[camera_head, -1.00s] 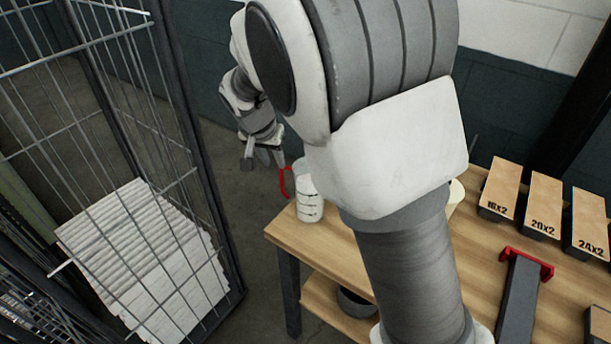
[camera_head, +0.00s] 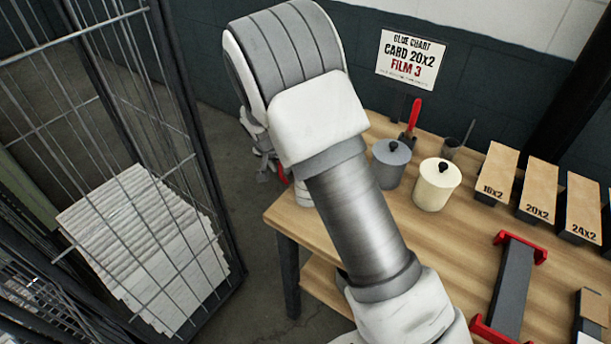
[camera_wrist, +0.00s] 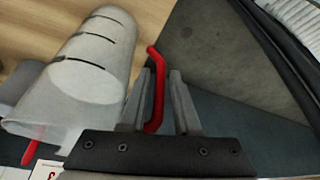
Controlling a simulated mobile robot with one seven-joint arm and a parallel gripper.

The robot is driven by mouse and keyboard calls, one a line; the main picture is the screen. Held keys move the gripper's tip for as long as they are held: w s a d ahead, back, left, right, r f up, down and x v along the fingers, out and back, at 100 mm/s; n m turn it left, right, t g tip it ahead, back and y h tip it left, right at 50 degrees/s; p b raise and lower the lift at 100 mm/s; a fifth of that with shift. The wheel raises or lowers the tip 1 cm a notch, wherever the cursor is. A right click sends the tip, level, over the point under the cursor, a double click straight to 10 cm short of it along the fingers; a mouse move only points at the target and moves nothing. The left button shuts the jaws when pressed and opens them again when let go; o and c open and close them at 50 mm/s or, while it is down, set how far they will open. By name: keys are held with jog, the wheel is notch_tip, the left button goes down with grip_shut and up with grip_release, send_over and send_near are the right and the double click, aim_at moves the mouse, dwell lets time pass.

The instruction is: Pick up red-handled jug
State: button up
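The white jug (camera_wrist: 85,65) with dark marks on its side shows large in the wrist view. Its red handle (camera_wrist: 155,85) lies between the two fingers of my gripper (camera_wrist: 160,73), which are open, with a small gap at the sides of the handle. In the head view, the jug (camera_head: 303,194) stands at the table's left end, mostly hidden behind my arm. A bit of its red handle (camera_head: 282,174) shows beside my gripper (camera_head: 267,170).
The wooden table (camera_head: 420,255) also bears a grey canister (camera_head: 391,165), a cream canister (camera_head: 436,186), a red-handled tool (camera_head: 413,115) and several labelled boxes (camera_head: 497,173). A wire cage (camera_head: 165,110) with white filters stands at left. A sign (camera_head: 410,58) hangs behind.

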jog(key=shift+w+f, duration=0.1)
jog(key=shift+f, duration=0.15)
grip_shut()
jog(key=shift+w+r, duration=0.1)
jog(key=shift+r, duration=0.05)
dwell(1.1)
